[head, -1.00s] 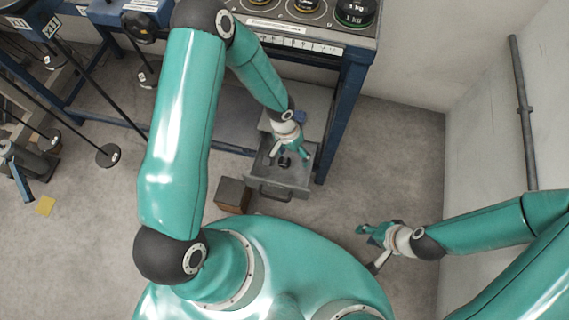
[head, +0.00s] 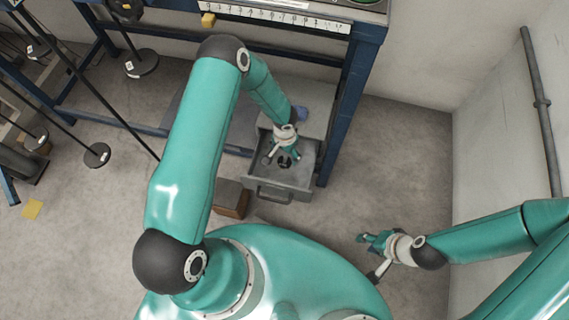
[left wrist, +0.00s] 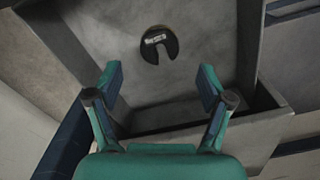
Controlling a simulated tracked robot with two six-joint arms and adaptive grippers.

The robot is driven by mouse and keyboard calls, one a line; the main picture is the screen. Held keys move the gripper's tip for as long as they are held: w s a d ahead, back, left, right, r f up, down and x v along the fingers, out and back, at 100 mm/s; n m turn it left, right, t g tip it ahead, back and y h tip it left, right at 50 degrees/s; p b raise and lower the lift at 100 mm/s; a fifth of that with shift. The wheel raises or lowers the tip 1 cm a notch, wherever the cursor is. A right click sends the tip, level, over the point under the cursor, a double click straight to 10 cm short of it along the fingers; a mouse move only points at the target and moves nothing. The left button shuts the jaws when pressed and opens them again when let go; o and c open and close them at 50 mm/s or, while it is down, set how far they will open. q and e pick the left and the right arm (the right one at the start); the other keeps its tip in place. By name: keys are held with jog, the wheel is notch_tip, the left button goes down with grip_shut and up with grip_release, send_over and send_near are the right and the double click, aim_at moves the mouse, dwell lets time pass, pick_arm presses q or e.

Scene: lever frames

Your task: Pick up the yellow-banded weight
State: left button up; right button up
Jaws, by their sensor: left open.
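A dark slotted disc weight (left wrist: 159,45) with a small white label lies flat on the floor of an open grey drawer (left wrist: 190,110); no yellow band can be made out on it. In the head view the dark weight (head: 284,164) shows just below my left gripper (head: 286,153). My left gripper is open and empty, pointing down into the drawer. In the left wrist view its two fingers (left wrist: 160,85) stand apart, with the weight beyond the tips and between their lines. My right gripper (head: 368,243) is off to the right, low above the floor; its fingers are too small to read.
The drawer (head: 283,189) has raised walls and a front handle, under a blue-framed bench (head: 345,110). A brown box (head: 231,198) stands at its left. Rods with dark disc ends (head: 97,155) stand at the left. The floor at right is clear.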

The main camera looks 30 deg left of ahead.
aim_at(284, 161)
pick_arm(q)
jog(key=shift+s+f+b, duration=0.15)
jog(key=shift+f+b, duration=0.15)
jog(key=shift+f, duration=1.05)
jog(key=shift+s+f+b, duration=0.15)
jog(key=shift+f+b, duration=0.15)
jog(key=shift+f, duration=1.05)
jog(key=c, duration=1.2)
jog(key=shift+r, duration=0.1)
jog(key=shift+r+p, duration=3)
jog(key=shift+r, duration=8.5)
